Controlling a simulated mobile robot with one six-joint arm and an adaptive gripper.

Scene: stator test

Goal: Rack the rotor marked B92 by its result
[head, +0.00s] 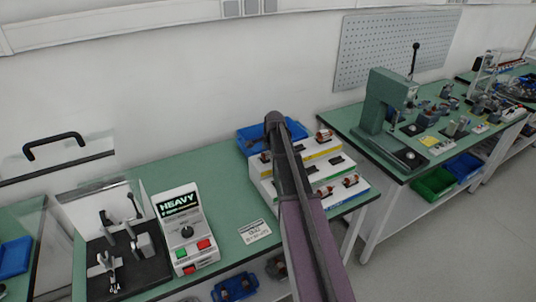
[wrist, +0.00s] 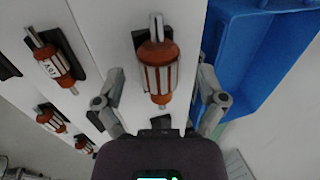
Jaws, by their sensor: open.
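In the wrist view an orange-ended rotor (wrist: 158,72) with a pale striped body and steel shaft lies on a dark cradle of the white stepped rack (wrist: 104,20). My gripper (wrist: 158,88) is open, one finger on each side of this rotor, apparently with gaps; no mark is readable on it. A second rotor (wrist: 54,66) to its left bears a label I cannot read surely. Two more rotors, (wrist: 51,121) and (wrist: 84,143), lie lower left. In the head view my arm partly hides the rack (head: 262,185); a rotor (head: 324,134) shows at its upper right. B92 is not legible anywhere.
A tester (head: 184,230) shows HEAVY on its screen, left of the rack. A blue bin (head: 250,133) stands behind the rack and also beside my right finger in the wrist view (wrist: 245,50). A printed card (head: 254,231) lies on the green bench. A press (head: 385,110) stands right.

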